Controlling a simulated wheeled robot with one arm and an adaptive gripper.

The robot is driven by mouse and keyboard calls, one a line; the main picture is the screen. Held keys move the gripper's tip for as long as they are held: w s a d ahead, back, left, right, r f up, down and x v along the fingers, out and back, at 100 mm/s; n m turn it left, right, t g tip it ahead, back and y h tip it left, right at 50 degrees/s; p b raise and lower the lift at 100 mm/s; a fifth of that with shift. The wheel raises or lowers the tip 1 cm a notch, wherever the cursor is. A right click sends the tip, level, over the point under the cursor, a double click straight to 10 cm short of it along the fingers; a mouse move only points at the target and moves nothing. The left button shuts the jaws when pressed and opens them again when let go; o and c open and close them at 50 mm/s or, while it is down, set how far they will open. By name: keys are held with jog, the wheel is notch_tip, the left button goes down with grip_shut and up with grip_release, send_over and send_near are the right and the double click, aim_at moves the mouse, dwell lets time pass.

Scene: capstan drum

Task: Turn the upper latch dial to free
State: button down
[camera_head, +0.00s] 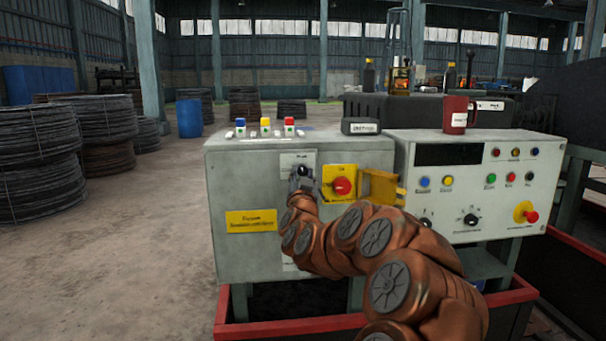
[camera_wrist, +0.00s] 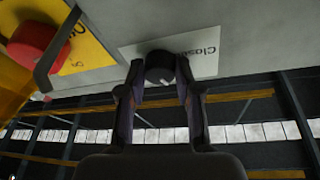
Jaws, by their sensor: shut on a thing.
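The upper latch dial is a small black round knob (camera_wrist: 160,66) on a white label plate (camera_head: 297,158) on the grey cabinet front. My gripper (camera_head: 303,178) is at the dial, with one finger on each side of it. In the wrist view my gripper (camera_wrist: 160,72) is shut on the knob. That view is upside down, and the plate (camera_wrist: 206,58) reads "Close...", partly hidden behind the knob. A short white mark shows on the knob. My gripper and arm hide part of the dial in the head view and much of the cabinet below.
A red rotary switch (camera_head: 342,186) on a yellow plate sits just right of the dial, with a yellow bracket (camera_head: 380,187) beside it. A grey control panel (camera_head: 480,180) with buttons stands further right. Coloured buttons (camera_head: 265,127) line the cabinet top. The floor to the left is open.

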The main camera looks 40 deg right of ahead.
jog(key=shift+r+m+g+h+p, duration=0.1)
jog(key=shift+m+g+h+p, duration=0.25)
jog(key=shift+m, duration=0.75)
jog(key=shift+r+m+g+h+p, duration=0.15)
jog(key=shift+m+g, duration=0.3)
jog(key=shift+m, duration=0.95)
jog(key=c, duration=0.8)
grip_release()
jog(key=shift+f, duration=0.1)
jog(key=shift+a, duration=0.15)
jog(key=shift+v, duration=5.9)
